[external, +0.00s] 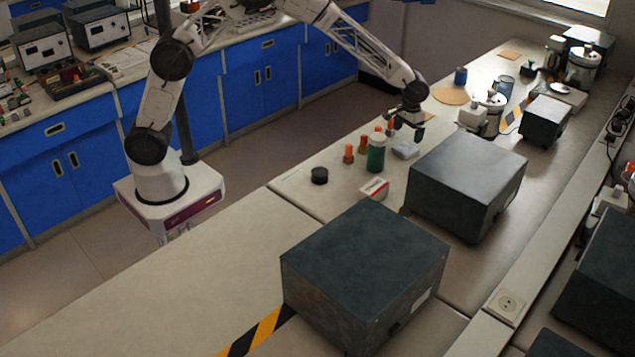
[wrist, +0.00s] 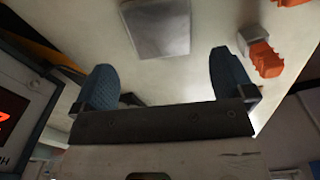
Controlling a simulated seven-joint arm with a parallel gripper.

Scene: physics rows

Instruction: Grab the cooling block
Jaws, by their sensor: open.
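A flat grey rectangular block (wrist: 158,28), which looks like the cooling block, lies on the bench at the top of the wrist view. In the external view the pale grey block (external: 405,150) lies just below my gripper (external: 406,131), beside the large dark box. In the wrist view my gripper (wrist: 165,82) has its two blue-grey fingers spread apart with nothing between them. The block is beyond the fingertips and apart from them. The exact height gap cannot be told.
A green bottle (external: 376,153), orange pieces (external: 348,154), a black round cap (external: 319,176) and a red-and-white box (external: 374,189) stand nearby. Large dark boxes (external: 466,180) (external: 364,270) line the bench. Orange pieces (wrist: 268,58) show right of my fingers.

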